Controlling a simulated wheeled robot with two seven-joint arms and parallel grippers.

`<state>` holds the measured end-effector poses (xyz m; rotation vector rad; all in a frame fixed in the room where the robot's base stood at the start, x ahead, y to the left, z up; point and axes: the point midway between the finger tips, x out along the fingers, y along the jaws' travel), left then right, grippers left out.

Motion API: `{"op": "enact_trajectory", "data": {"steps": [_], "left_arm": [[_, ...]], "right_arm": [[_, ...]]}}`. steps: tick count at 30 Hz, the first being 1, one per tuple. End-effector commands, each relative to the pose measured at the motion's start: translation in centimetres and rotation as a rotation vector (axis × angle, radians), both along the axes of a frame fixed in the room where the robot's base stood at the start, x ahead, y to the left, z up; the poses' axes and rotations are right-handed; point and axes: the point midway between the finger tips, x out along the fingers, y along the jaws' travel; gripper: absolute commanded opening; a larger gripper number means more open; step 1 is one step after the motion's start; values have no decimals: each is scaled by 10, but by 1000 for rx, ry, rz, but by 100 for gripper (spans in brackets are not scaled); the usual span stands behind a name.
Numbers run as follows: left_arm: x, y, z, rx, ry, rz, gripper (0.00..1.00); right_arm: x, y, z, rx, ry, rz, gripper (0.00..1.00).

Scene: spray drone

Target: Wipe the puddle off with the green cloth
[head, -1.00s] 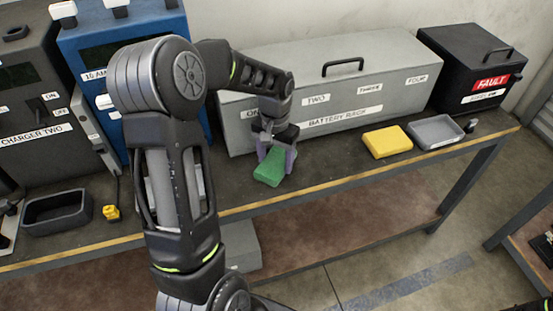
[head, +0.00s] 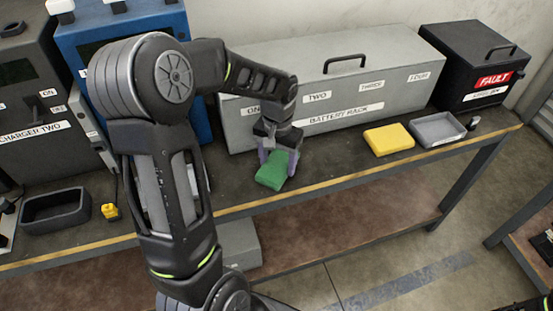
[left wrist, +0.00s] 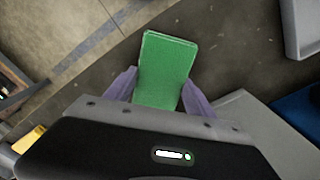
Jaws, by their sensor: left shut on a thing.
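The green cloth (head: 271,176) is a folded block at the bench top's front middle, in front of the battery rack. My left gripper (head: 278,160) is shut on it from behind. In the left wrist view the cloth (left wrist: 165,70) stands between the two purple fingers of the left gripper (left wrist: 158,88). The cloth is at or just above the bench surface; I cannot tell if it touches. I cannot make out a puddle on the dark bench top. My right gripper is not in view.
A yellow block (head: 388,139) and a grey tray (head: 437,130) lie to the right, before the black fault box (head: 468,70). The battery rack (head: 330,90) stands close behind. A dark tray (head: 55,210) and a small yellow piece (head: 109,211) are at left. Bench is clear between cloth and yellow block.

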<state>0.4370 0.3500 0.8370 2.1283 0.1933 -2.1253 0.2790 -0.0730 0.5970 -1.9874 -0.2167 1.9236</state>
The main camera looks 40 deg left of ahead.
Motion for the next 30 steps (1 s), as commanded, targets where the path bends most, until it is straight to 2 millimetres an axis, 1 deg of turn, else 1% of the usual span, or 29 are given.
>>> {"op": "enact_trajectory", "data": {"steps": [9,13,25,30], "left_arm": [[-15,-22,-3,0,0,-4,4],[-19,-29,-3,0,1,-4,4],[-20,-30,-1,-1,1,-2,4],[-20,-30,12,-1,0,-2,4]], "right_arm": [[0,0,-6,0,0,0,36],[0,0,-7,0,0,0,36],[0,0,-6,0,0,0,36],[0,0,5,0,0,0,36]]}}
